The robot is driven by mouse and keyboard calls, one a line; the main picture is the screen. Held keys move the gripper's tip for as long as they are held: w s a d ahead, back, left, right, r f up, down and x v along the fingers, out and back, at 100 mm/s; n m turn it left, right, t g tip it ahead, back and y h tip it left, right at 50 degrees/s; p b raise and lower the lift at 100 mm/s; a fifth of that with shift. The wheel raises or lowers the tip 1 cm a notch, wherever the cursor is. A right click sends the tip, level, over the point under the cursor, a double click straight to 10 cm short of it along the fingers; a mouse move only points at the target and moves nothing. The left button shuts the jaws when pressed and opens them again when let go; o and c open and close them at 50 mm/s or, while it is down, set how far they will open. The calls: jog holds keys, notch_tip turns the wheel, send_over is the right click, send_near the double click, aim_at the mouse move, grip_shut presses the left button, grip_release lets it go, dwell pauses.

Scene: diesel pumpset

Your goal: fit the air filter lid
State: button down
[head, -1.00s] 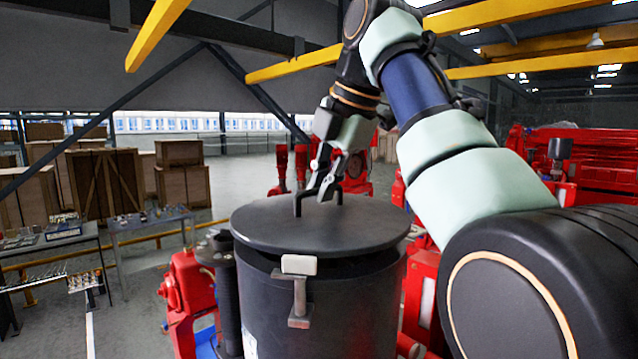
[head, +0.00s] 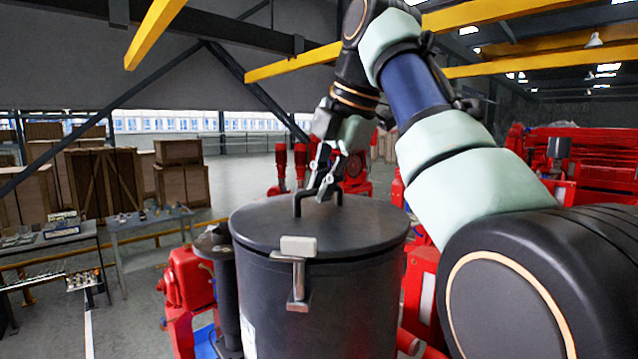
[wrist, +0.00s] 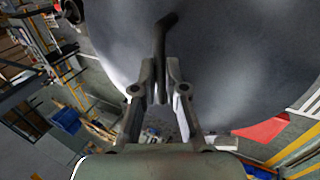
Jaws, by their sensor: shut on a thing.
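The air filter lid (head: 270,226) is a round dark grey disc with a bar handle (head: 297,205) on top. In the head view it lies flat over the black cylindrical filter housing (head: 330,305), with no clear gap at the near rim. My gripper (head: 322,190) is shut on the lid's handle from above. In the wrist view the fingers (wrist: 160,95) close around the handle (wrist: 161,45), with the lid (wrist: 235,60) filling the upper part. A latch with a pale grey top (head: 299,246) is on the housing's near side, its top against the lid's rim.
Red pumpset parts (head: 190,280) stand left of and behind the housing. A dark cylinder (head: 224,290) is close on its left. Tables with small parts (head: 150,222) and wooden crates (head: 105,185) are farther left. My arm fills the right side.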

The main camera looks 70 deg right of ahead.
jog(key=shift+f, duration=0.25)
dwell(0.3)
jog(key=c, duration=0.7)
grip_release()
notch_tip(320, 180, up, 7)
jog(key=p, duration=0.6)
jog(key=shift+p, duration=0.4)
